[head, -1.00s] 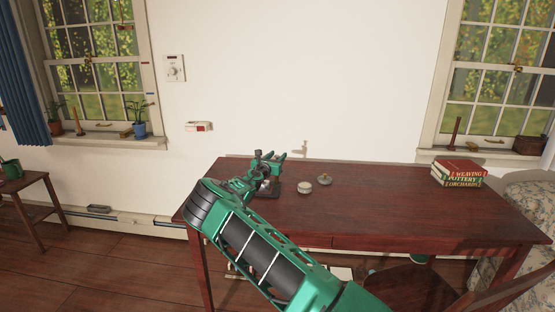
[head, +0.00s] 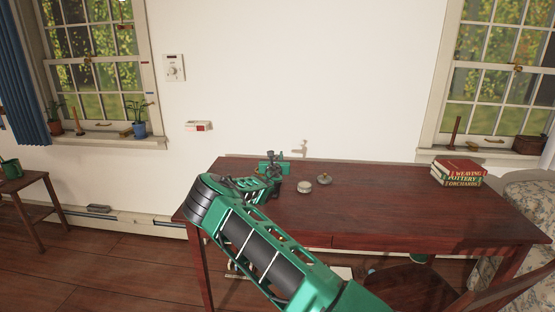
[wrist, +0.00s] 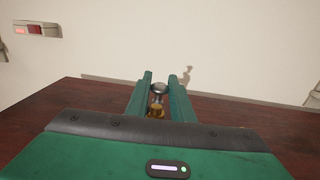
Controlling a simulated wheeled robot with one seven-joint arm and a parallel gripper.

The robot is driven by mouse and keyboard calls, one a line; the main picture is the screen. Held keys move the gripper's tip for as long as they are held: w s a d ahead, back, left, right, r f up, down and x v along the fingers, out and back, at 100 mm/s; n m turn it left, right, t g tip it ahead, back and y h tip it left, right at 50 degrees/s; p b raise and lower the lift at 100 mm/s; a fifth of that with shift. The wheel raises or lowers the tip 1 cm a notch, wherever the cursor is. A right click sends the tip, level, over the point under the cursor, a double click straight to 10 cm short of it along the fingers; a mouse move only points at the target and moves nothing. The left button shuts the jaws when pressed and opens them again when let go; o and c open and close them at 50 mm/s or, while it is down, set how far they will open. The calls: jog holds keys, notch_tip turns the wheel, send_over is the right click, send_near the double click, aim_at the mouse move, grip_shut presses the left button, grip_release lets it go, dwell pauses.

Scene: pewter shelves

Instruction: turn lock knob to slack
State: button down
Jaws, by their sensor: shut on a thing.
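In the wrist view, a small round silver knob (wrist: 159,89) above a brass-coloured part (wrist: 156,109) sits between the two green fingers of my gripper (wrist: 160,79). I take it for the lock knob; its markings and turn position cannot be read. The fingers are shut on it. In the head view, my gripper (head: 272,166) is over the left part of the wooden table (head: 400,204). There the knob and most of what bears it are hidden by my arm.
A pale round tin (head: 304,187) and a small lidded piece (head: 324,179) stand just right of my gripper. Books (head: 459,173) lie at the table's right end. A hook-like piece (head: 305,147) shows at the wall behind. A chair (head: 425,288) stands in front. The table's middle is clear.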

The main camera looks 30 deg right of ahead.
jog(key=n+t+y, duration=0.1)
jog(key=y, duration=0.1)
jog(key=n+t+y, duration=0.1)
jog(key=y, duration=0.1)
jog(key=shift+s+d+n, duration=0.1)
jog(key=shift+d+n, duration=0.1)
jog(key=shift+n, duration=0.2)
jog(key=n+y, duration=0.2)
jog(key=y, duration=0.1)
jog(key=n+y, duration=0.2)
jog(key=y, duration=0.2)
jog(key=shift+f+n+t, duration=0.1)
jog(key=shift+n+t, duration=0.2)
jog(key=shift+t, duration=0.1)
jog(key=n+y, duration=0.1)
jog(key=y, duration=0.1)
jog(key=n+g+y, duration=0.1)
jog(key=n+y, duration=0.1)
jog(key=y, duration=0.1)
jog(key=shift+n+y, duration=0.3)
jog(key=shift+n+g+y, duration=1.3)
jog(key=shift+n+y, duration=0.1)
jog(key=shift+y, duration=0.5)
jog(key=shift+a+n+g+y, duration=0.1)
jog(key=shift+n+g+y, duration=0.4)
jog(key=shift+y, duration=0.1)
jog(key=c, duration=1.5)
grip_release()
jog(key=shift+c, duration=0.2)
